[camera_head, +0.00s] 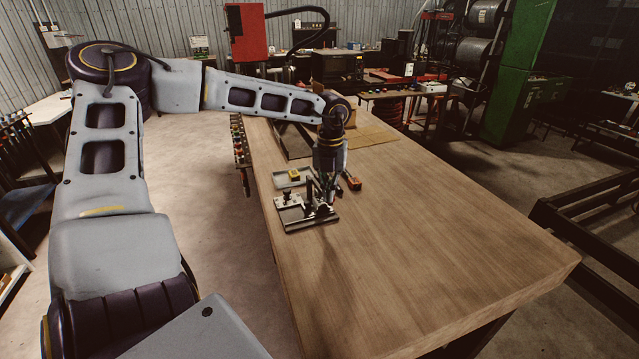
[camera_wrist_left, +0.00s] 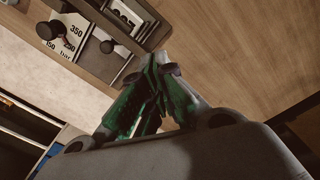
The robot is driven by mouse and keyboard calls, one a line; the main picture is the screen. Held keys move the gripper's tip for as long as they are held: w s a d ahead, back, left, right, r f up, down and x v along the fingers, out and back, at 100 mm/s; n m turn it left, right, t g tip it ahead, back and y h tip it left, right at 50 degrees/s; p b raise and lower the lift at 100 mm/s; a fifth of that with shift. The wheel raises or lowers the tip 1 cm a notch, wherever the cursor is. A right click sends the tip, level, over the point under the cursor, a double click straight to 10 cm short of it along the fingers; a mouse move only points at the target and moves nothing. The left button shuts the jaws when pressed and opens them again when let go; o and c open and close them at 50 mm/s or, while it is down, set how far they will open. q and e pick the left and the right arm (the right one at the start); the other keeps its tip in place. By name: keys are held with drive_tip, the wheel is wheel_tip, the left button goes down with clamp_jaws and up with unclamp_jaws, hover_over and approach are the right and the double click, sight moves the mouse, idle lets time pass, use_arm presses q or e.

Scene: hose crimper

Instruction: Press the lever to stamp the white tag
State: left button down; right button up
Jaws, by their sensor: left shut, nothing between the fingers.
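The stamping fixture (camera_head: 306,216) lies on the wooden table, a dark base with upright parts. It also shows at the top left of the left wrist view (camera_wrist_left: 143,14). My left gripper (camera_head: 325,198) points down at the fixture, shut and empty. Its green fingers (camera_wrist_left: 160,60) meet beside the fixture; contact is unclear. My right gripper is out of view.
A red-ended tool (camera_head: 353,183) lies just right of my gripper. Cardboard (camera_head: 372,134) lies farther back. The table's right and front areas (camera_head: 440,230) are clear.

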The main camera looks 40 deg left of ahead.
use_arm(q)
drive_tip(key=shift+r, duration=0.2)
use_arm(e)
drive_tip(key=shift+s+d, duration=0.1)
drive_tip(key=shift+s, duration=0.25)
use_arm(q)
drive_tip(key=shift+r+p, duration=0.4)
drive_tip(key=shift+r, duration=0.4)
drive_tip(key=shift+r+p, duration=0.4)
drive_tip(key=shift+r, duration=1.2)
wheel_tip(320, 180, up, 8)
drive_tip(key=p, duration=0.4)
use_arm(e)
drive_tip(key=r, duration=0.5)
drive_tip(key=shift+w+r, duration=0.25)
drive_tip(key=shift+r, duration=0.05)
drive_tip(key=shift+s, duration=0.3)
use_arm(q)
drive_tip(key=shift+m, duration=0.3)
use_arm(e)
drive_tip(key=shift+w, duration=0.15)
